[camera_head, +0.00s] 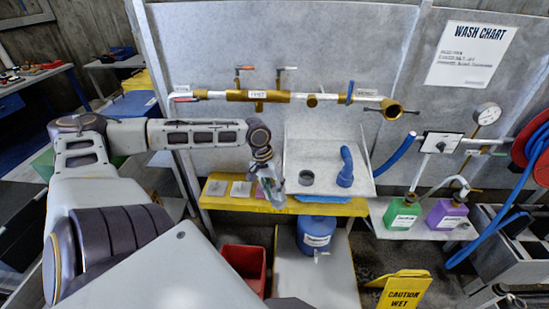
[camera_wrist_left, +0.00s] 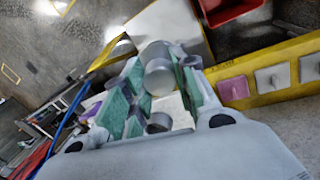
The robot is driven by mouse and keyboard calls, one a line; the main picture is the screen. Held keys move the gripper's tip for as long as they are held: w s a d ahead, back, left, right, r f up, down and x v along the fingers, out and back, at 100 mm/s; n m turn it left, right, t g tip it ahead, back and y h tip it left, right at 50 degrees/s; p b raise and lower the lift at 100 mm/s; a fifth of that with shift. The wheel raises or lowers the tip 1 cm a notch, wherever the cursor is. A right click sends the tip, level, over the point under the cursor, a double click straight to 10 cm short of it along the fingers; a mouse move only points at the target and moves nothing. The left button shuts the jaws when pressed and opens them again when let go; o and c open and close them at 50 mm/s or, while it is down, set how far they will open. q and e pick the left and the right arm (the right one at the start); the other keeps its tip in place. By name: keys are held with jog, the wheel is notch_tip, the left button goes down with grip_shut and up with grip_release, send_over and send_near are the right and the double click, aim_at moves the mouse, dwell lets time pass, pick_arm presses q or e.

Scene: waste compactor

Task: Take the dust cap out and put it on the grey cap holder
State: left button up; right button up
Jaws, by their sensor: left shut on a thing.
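My left gripper (camera_head: 270,188) is over the yellow shelf, at the left edge of the white tray. In the left wrist view its green-padded fingers (camera_wrist_left: 158,82) are shut on a pale grey round piece, which looks like the dust cap (camera_wrist_left: 157,70). The cap is hard to make out in the head view. On the shelf is a row of square holders with small pegs: a pink one (camera_wrist_left: 233,90), a grey one (camera_wrist_left: 272,78) and a paler grey one (camera_wrist_left: 310,68). The two grey ones look empty. My right gripper is not in view.
The white tray (camera_head: 330,145) holds a dark grey ring (camera_head: 306,178) and a blue elbow pipe (camera_head: 345,168). The yellow shelf (camera_head: 335,207) runs below. Brass pipework (camera_head: 258,95) with valves crosses the wall above. A red bin (camera_head: 243,265) and blue drum (camera_head: 316,235) stand underneath.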

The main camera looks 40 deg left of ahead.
pick_arm(q)
jog(key=shift+w+a+r+m+y, duration=0.3)
jog(key=shift+w+r, duration=0.2)
jog(key=shift+r, duration=0.2)
jog(key=shift+w+a+r+m+g+y, duration=0.1)
jog(key=shift+w+r+m+g+y, duration=0.15)
jog(key=shift+w+r, duration=0.35)
jog(key=shift+w+a+r+m+g+y, duration=0.15)
jog(key=shift+w+r+m+y, duration=0.15)
jog(key=shift+r, duration=0.45)
jog(key=shift+w+d+r+m+y, duration=0.1)
jog(key=shift+w+r+m+y, duration=0.1)
jog(key=shift+w+r+m, duration=0.35)
jog(key=shift+w+d+r+m+y, duration=0.15)
jog(key=shift+w+r, duration=0.1)
jog(key=shift+r, duration=0.5)
jog(key=shift+w+r, duration=0.15)
jog(key=shift+r, duration=0.05)
